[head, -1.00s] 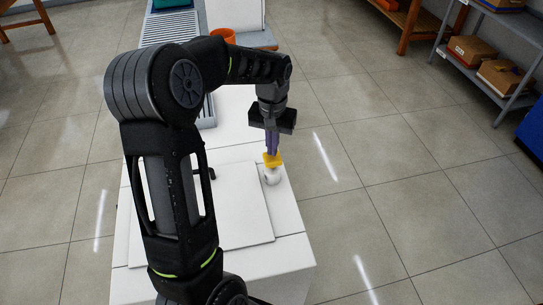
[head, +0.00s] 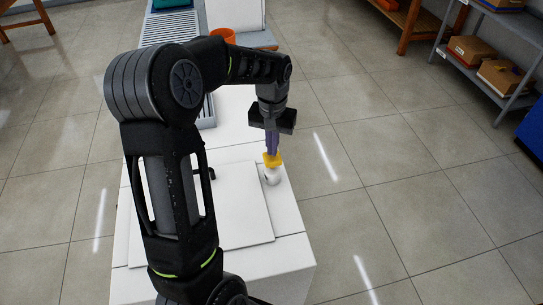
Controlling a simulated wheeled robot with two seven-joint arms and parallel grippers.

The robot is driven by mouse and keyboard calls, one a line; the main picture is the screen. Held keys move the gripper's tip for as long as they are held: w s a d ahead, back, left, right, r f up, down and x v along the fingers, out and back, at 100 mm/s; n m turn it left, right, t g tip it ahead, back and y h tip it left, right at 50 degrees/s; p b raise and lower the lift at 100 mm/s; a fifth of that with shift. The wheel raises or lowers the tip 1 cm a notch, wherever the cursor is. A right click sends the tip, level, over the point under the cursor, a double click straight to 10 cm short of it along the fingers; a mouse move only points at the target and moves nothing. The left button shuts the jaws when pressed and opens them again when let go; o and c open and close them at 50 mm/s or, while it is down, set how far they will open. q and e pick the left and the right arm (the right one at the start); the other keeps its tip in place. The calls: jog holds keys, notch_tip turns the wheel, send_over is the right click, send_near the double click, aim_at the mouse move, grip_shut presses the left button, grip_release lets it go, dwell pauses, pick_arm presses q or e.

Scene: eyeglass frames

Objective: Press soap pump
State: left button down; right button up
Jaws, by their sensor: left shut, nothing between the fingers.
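The soap pump is a white rounded bottle (head: 272,177) with a yellow pump head (head: 272,159). It stands at the right edge of the white table. My left gripper (head: 272,152) points straight down over it, shut and empty, with its purple fingertips at the top of the yellow head. They look to be touching it, but a small gap cannot be ruled out. My left arm comes in from the left and hides much of the table. My right gripper is not in view.
The white table (head: 285,245) carries a flat white panel (head: 240,215) left of the bottle. An orange cup (head: 223,36) and a roller conveyor (head: 168,28) are farther back. Right of the table is open tiled floor, with a shelf of boxes (head: 470,48) at the far right.

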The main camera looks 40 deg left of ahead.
pick_arm(q)
jog(key=shift+f+b, duration=0.5)
jog(key=shift+f, duration=0.3)
dwell(0.6)
jog(key=shift+f+b, duration=0.55)
jog(key=shift+f, duration=0.2)
jog(key=shift+r, duration=0.1)
jog(key=shift+r+p, duration=2.65)
jog(key=shift+r, duration=0.85)
